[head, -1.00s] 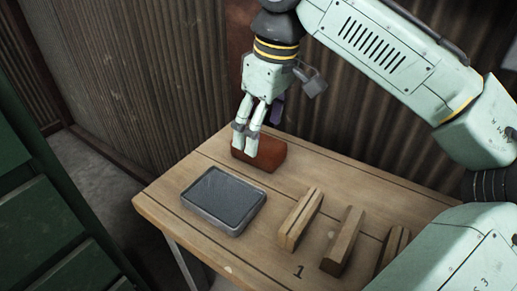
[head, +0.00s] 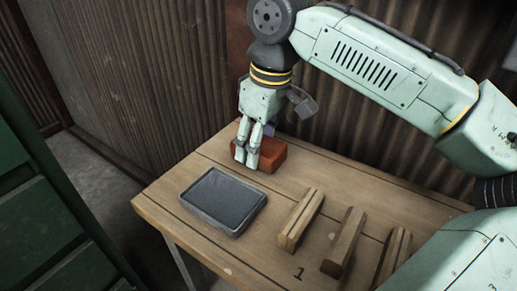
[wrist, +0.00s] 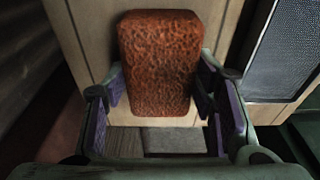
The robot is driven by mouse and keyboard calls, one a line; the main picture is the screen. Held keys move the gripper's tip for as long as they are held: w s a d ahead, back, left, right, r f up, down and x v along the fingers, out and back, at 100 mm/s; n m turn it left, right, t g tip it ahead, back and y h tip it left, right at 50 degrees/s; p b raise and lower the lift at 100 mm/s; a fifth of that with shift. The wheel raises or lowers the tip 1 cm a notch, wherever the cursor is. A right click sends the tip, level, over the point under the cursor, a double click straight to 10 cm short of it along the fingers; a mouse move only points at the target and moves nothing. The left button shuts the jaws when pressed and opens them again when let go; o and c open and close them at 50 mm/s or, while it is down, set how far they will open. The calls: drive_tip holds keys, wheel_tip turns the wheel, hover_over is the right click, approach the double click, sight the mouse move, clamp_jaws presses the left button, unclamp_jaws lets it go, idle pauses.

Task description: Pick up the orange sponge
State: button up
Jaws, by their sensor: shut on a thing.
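The orange sponge (head: 271,157) is a reddish-orange, rough block at the back of the wooden table. My gripper (head: 247,157) is at the sponge, its fingers pointing down. In the wrist view the sponge (wrist: 160,65) lies between the two purple-padded fingers of my gripper (wrist: 160,95), one on each long side near its lower half. The gripper is shut on the sponge. I cannot tell from the head view whether the sponge's underside is off the table.
A dark grey tray with a metal rim (head: 208,222) lies on the table (head: 165,208) in front of the sponge. Several wooden blocks, one of them here (head: 300,220), stand to the right. A corrugated wall (head: 150,90) rises behind.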

drive_tip(key=c, duration=0.4)
wheel_tip(320, 180, up, 10)
drive_tip(key=shift+r+p, duration=0.1)
drive_tip(key=shift+p, duration=0.4)
drive_tip(key=o, duration=0.5)
drive_tip(key=shift+c, duration=0.2)
drive_tip(key=c, duration=0.4)
